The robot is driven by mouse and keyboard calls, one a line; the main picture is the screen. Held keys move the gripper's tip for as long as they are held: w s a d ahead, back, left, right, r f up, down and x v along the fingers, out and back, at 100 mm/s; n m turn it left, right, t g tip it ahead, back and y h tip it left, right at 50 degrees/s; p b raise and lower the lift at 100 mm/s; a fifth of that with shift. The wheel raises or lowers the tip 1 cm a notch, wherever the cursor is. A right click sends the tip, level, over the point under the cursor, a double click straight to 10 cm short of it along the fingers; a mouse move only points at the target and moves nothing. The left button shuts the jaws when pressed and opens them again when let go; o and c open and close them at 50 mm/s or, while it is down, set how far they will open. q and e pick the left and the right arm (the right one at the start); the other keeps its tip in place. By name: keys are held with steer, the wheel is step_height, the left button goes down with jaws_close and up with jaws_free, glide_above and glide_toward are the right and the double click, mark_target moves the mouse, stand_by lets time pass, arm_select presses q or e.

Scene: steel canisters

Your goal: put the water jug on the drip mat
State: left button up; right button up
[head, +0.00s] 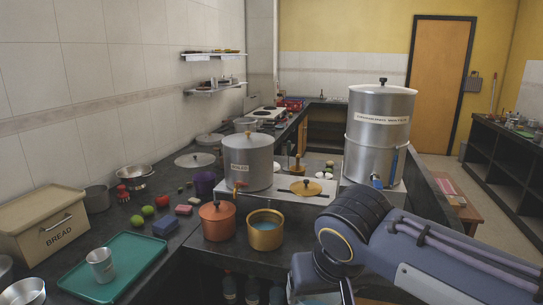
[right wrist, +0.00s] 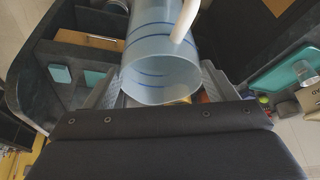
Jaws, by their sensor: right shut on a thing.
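The water jug (right wrist: 160,65) is a clear, pale blue cylinder with dark blue rings and a white handle (right wrist: 184,20). My right gripper (right wrist: 158,92) is shut on it, one finger on each side in the right wrist view. In the head view my right arm comes in from the lower right, and its gripper is mostly cut off at the bottom edge. I cannot make out the drip mat for certain. A small flat teal piece (right wrist: 60,74) shows at the left of the right wrist view, but I cannot tell what it is. My left gripper is out of view.
A teal tray (head: 130,250) with a steel cup (head: 101,265) lies by the bread box (head: 45,222). A copper pot (head: 217,222) and a brass pot (head: 265,230) stand near the counter edge. A tall steel canister (head: 378,130) with a tap stands behind my right arm.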

steer(key=w+d+f+p, duration=0.1)
steer(key=w+d+f, duration=0.25)
steer(key=f, duration=0.25)
steer(key=w+d+f+m+p, duration=0.1)
steer(key=w+d+f, duration=0.1)
steer(key=w+f, duration=0.25)
steer(key=w+d+f+p, duration=0.1)
steer(key=w+d+f, duration=0.2)
steer(key=f, duration=0.3)
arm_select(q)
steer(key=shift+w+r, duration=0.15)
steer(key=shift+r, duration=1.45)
arm_select(e)
steer(key=s+d+f, duration=0.1)
steer(key=s+f, duration=0.1)
steer(key=f, duration=0.4)
steer(key=s+d+f, duration=0.2)
steer(key=f, duration=0.3)
steer(key=shift+s+d+f, duration=0.15)
steer(key=shift+s+f, duration=0.2)
steer(key=shift+f, duration=0.05)
